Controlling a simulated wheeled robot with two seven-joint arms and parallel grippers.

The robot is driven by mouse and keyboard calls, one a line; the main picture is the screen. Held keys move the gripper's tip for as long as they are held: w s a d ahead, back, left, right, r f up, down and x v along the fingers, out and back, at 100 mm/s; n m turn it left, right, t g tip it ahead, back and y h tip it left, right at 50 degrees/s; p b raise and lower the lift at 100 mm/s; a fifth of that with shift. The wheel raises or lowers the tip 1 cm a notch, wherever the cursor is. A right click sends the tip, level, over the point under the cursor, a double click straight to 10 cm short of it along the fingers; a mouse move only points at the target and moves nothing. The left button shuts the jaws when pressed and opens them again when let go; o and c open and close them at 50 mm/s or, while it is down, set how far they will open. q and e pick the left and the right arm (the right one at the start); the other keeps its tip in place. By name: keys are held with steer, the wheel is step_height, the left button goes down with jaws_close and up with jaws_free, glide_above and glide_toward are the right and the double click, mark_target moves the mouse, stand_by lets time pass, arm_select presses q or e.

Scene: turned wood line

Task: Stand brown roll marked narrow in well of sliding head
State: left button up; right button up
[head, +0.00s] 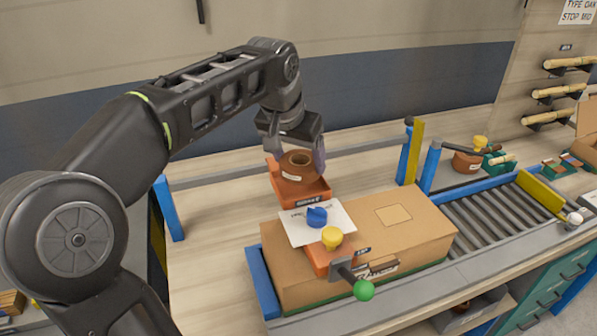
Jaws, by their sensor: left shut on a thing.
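The brown roll (297,160) is upright, its hollow core facing up and a small pale label on its side too small to read. My left gripper (295,158) comes down from behind and is shut on it, a finger on each side. The roll is at the orange open-topped holder (312,190), which looks like the well of the sliding head. I cannot tell whether its base touches the floor of that holder. My right gripper is not in view.
A cardboard box (405,225) fills the middle of the bench, with a white sheet (298,226) on it. Blue posts (430,168) and a roller conveyor (475,217) are to the right. Another brown roll (463,163) stands at the back right. The bench left of the box is clear.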

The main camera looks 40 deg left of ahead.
mark_target(298, 190)
arm_select(q)
steer(key=shift+f, duration=1.85)
steer(key=shift+f, duration=0.1)
steer(key=shift+f, duration=0.15)
steer(key=o, duration=1.1)
steer(key=shift+r, duration=0.2)
steer(key=shift+r, duration=0.2)
steer(key=v, duration=1.1)
steer(key=shift+s+r, duration=0.25)
steer(key=shift+r, duration=0.05)
